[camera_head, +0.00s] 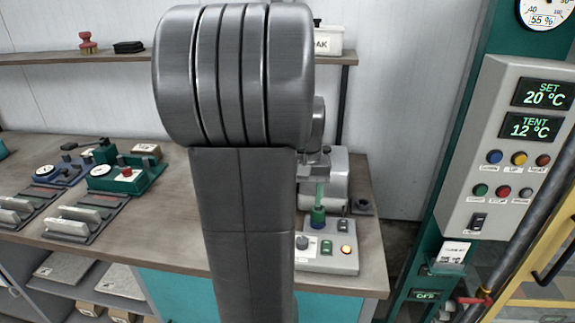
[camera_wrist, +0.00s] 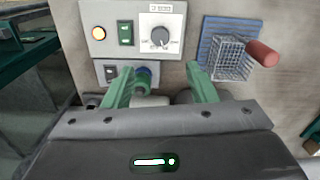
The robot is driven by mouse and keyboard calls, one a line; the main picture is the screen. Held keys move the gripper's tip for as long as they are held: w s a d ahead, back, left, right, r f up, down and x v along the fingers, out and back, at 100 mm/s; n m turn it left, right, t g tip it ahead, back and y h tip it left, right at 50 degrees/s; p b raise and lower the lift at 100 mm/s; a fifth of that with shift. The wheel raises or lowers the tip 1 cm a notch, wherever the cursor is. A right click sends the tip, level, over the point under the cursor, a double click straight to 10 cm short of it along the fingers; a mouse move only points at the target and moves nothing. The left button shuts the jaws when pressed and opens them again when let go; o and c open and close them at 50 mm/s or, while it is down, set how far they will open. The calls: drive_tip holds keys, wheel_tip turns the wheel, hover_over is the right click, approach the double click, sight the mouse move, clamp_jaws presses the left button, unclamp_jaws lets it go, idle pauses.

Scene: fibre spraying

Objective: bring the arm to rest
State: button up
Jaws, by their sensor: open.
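My arm rises through the middle of the head view and hides part of the bench behind it. My gripper (camera_head: 319,193) shows just right of the arm in the head view, pointing down over the bench, partly hidden. In the wrist view my gripper (camera_wrist: 160,74) has its two green fingers spread apart, with nothing held between them. It is close to a grey control box (camera_head: 335,259), which also shows in the wrist view (camera_wrist: 172,51). The box has a knob, a green switch and a lit orange button. I cannot tell whether the fingers touch anything.
The wooden bench (camera_head: 374,235) carries green devices (camera_head: 127,178) at left. A wire basket (camera_wrist: 230,62) with a red handle lies on a blue mat in the wrist view. A shelf (camera_head: 90,57) runs behind. A control panel (camera_head: 487,150) on a green post stands at right.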

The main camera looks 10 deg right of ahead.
wheel_tip(320, 180, down, 14)
drive_tip(key=shift+r, duration=0.2)
drive_tip(key=shift+r, duration=0.1)
idle(0.4)
drive_tip(key=shift+n, duration=0.3)
drive_tip(key=shift+n+p, duration=0.4)
drive_tip(key=shift+n, duration=0.4)
drive_tip(key=n+p, duration=0.1)
drive_tip(key=n, duration=0.4)
drive_tip(key=shift+n, duration=0.3)
wheel_tip(320, 180, up, 13)
idle(0.9)
idle(0.3)
